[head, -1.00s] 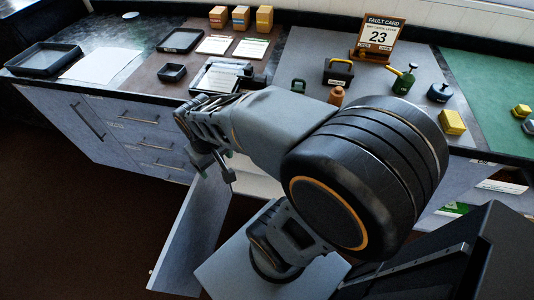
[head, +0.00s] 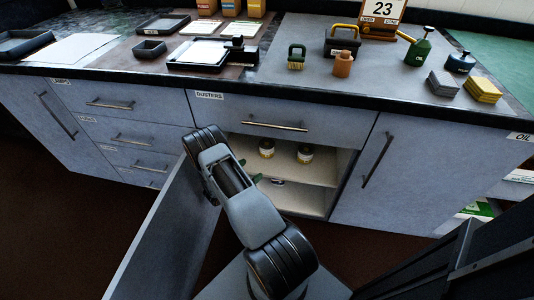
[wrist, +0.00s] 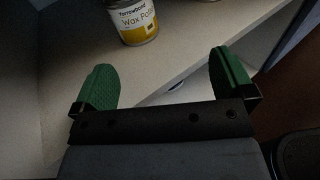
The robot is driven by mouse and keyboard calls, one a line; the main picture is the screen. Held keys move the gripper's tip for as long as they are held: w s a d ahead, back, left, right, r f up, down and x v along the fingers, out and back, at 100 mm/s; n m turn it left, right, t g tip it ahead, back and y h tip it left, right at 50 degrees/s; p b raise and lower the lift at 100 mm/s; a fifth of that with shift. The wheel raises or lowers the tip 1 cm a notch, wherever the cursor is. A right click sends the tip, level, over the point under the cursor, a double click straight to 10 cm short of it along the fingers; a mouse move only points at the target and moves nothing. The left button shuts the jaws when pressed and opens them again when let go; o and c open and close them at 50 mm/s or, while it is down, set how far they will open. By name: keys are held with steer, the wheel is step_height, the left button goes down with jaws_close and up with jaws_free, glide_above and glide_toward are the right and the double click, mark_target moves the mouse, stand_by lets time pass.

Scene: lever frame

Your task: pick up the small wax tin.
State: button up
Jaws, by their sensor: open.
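A round tin (wrist: 136,22) with a white and yellow label reading "Wax Polish" stands upright on the upper shelf of the open cupboard. In the head view two similar tins stand on that shelf, a left tin (head: 266,148) and a right tin (head: 305,154); I cannot tell which is the small one. My gripper (wrist: 160,64) is open and empty, its green fingers spread, with the labelled tin ahead of it and apart from it. In the head view my gripper (head: 250,171) is at the cupboard opening, partly hidden by my arm.
The upper shelf (head: 292,171) has free room around the tins. A small object (head: 277,182) lies below it, unclear. A drawer (head: 275,119) and the cluttered worktop (head: 300,85) are above.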

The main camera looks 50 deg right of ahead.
mark_target(262, 150)
steer(key=w+d, duration=0.1)
steer(key=d, duration=0.1)
steer(key=w+d+n+t+b, duration=0.1)
steer(key=d, duration=0.2)
steer(key=w+d+r+t+h, duration=0.1)
steer(key=d, duration=0.1)
steer(key=shift+w+d, duration=0.1)
steer(key=shift+d, duration=0.15)
steer(key=shift+w+d+r+b, duration=0.15)
steer(key=shift+d+b, duration=0.3)
steer(key=shift+d, duration=1.15)
steer(key=shift+w+d+b, duration=0.15)
steer(key=shift+d+b, duration=0.3)
steer(key=shift+d, duration=1.15)
steer(key=shift+c, duration=0.3)
steer(key=c, duration=0.9)
steer(key=shift+c, duration=0.5)
steer(key=shift+r, duration=0.1)
